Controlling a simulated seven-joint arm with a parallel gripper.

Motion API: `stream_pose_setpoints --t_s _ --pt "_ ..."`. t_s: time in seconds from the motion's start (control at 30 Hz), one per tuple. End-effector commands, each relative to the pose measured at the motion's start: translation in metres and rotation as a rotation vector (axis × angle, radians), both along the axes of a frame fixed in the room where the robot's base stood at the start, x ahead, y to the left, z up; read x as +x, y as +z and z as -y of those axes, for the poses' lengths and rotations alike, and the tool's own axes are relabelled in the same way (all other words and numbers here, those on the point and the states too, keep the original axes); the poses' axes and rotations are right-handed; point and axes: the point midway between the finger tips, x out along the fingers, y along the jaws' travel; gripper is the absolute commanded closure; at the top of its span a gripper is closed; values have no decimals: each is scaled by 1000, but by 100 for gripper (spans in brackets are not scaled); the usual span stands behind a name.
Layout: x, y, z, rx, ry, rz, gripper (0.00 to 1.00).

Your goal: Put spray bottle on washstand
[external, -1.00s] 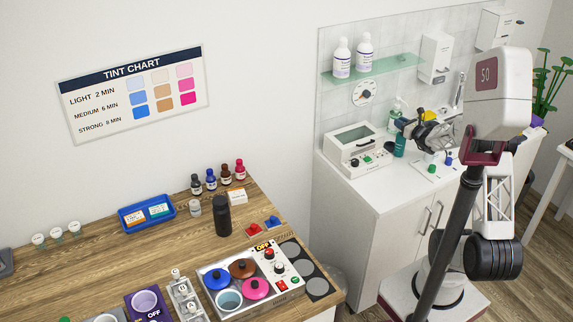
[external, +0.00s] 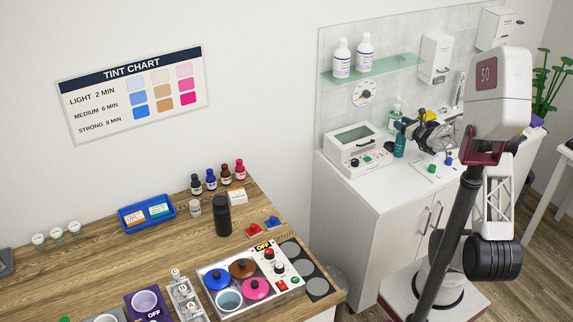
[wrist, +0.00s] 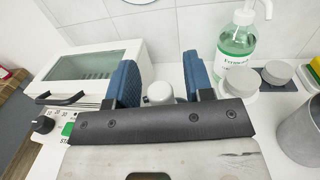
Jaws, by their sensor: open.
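The washstand (external: 385,195) is a white cabinet with a white top against the tiled wall at the right in the external view. My gripper (external: 402,135) is over its back part, and in the wrist view (wrist: 155,80) its two dark blue fingers are apart. A small whitish rounded top (wrist: 160,92) shows between the fingers, apart from both; its lower part is hidden behind my gripper. I cannot tell whether it belongs to the spray bottle. A green pump bottle (wrist: 237,45) stands right of the fingers, near the wall.
A white box device (external: 358,145) with a window and knobs stands left of my gripper. Two grey lids (wrist: 245,82) and a metal cup (wrist: 302,135) are at the right. A glass shelf (external: 375,68) with two white bottles hangs above. The washstand's front left top is clear.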

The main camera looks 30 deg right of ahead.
Motion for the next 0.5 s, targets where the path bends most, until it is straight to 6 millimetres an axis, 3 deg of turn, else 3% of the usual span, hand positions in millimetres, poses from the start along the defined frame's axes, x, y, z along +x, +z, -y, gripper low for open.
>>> stream_pose_setpoints --t_s 0.33,0.5 --pt "-43 0 6 0 -3 0 52" --pt "-42 30 5 -1 1 1 52"
